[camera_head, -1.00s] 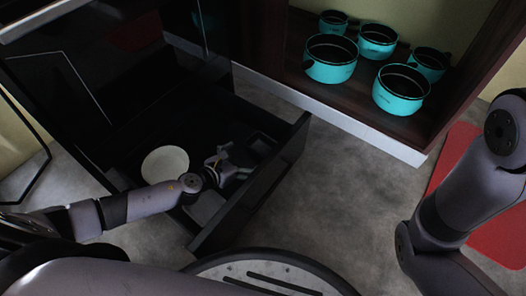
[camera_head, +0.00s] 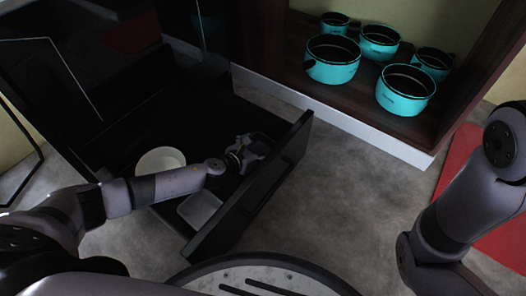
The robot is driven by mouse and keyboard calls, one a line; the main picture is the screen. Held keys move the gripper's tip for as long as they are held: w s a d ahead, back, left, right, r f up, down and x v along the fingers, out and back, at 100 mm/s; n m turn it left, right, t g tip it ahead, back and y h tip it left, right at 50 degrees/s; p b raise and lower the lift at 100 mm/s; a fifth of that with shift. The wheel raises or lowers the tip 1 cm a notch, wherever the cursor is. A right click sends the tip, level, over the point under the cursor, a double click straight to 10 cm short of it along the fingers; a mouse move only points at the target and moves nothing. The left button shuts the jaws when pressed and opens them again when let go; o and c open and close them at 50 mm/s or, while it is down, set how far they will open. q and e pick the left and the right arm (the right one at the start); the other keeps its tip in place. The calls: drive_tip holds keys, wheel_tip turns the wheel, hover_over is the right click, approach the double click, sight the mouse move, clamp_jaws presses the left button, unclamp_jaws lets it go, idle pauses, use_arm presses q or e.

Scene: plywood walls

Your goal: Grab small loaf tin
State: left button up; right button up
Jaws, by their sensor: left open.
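My left gripper (camera_head: 256,150) is open inside the pulled-out black drawer (camera_head: 232,212), near its far right corner. A small dark rectangular tin, which looks like the small loaf tin, shows at that corner in the earlier view. Now the gripper is over or beside that spot and mostly hides it; I cannot tell whether the fingers touch the tin. A pale rectangular container (camera_head: 200,209) lies in the drawer nearer to me, partly under my left arm. My right arm is at the right edge, with its gripper out of view.
A white bowl (camera_head: 160,159) sits in the drawer behind my left forearm. Several turquoise pots (camera_head: 333,62) stand in the open dark wood cabinet (camera_head: 443,131) at upper right. A red mat (camera_head: 497,243) lies at the right. The grey floor between is clear.

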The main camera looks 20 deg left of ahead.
use_arm(q)
drive_tip(key=shift+c, duration=0.5)
drive_tip(key=c, duration=0.8)
drive_tip(key=shift+c, duration=0.2)
drive_tip(key=shift+r, duration=0.1)
